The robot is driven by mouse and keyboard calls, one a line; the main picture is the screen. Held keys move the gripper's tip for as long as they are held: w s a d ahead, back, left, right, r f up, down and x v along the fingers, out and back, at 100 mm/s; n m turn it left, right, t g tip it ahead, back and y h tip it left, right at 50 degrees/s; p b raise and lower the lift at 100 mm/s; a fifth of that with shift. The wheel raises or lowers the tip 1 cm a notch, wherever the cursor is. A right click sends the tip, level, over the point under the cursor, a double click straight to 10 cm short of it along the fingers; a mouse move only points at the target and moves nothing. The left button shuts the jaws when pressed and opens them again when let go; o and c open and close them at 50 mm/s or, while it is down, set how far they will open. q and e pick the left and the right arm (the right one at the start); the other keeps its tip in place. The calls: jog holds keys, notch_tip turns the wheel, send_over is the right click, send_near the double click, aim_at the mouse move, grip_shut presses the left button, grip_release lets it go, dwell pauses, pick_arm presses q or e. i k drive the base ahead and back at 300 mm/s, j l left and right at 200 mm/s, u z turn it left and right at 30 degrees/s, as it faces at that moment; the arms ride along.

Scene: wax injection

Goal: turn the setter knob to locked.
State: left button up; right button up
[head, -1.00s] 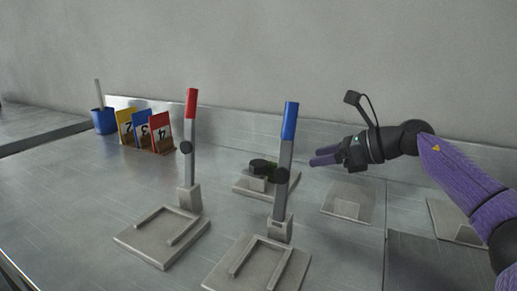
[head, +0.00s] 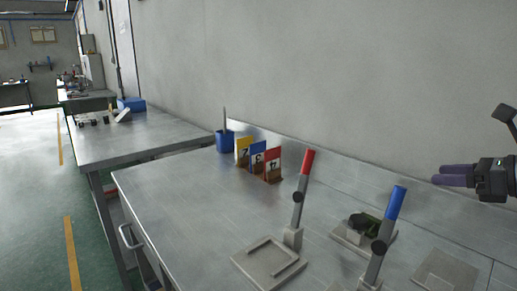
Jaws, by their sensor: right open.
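A dark round knob-like part (head: 362,222) sits on a small grey base plate behind the blue-topped lever. I take it for the setter knob, but its setting cannot be read. The red-topped lever (head: 302,190) and the blue-topped lever (head: 386,226) stand tilted, each with a black round piece on its shaft. My right gripper (head: 450,177) is at the right edge, open and empty, with purple fingers pointing left. It is in the air, up and to the right of the knob, apart from it. My left gripper is out of view.
Numbered yellow, blue and red cards (head: 258,158) and a blue cup (head: 225,141) stand at the back of the metal bench (head: 190,200). The bench's left part is clear. Another metal table (head: 140,140) stands farther left, beyond a gap.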

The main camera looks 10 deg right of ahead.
aim_at(357, 222)
jog(key=k+j, duration=0.35)
jog(key=j, duration=0.15)
jog(key=k+j, duration=0.35)
jog(key=j, duration=0.15)
jog(key=k+j, duration=0.35)
jog(key=j, duration=0.15)
